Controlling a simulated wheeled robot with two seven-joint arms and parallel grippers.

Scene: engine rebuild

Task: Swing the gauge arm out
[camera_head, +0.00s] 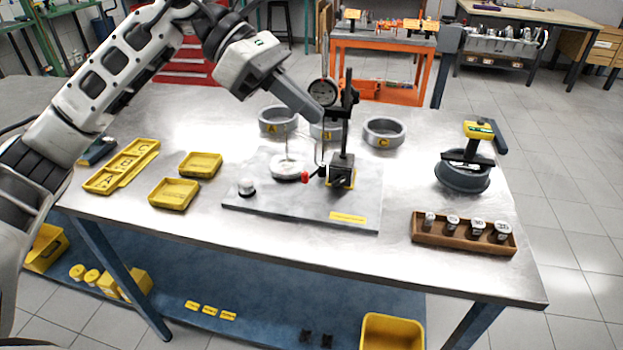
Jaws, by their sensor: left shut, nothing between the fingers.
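The dial gauge (322,92) with its round face hangs on a black stand. The stand's upright post (346,115) rises from a block base (341,172) on a grey plate (290,210). My left gripper (312,114) comes in from upper left, shut and empty, its fingertips close beside the gauge and post. I cannot tell whether they touch. A small white disc (290,170) with a thin upright rod and a red-tipped part (305,177) sit below the gauge. A white knob (246,187) stands at the plate's left. My right gripper is not in view.
Grey rings A (277,128), B (326,132) and C (384,138) stand behind the plate. Yellow trays (174,193) lie left. A dark pot-like tool with a yellow top (463,178) and a wooden weight rack (463,238) stand right. The table's front strip is clear.

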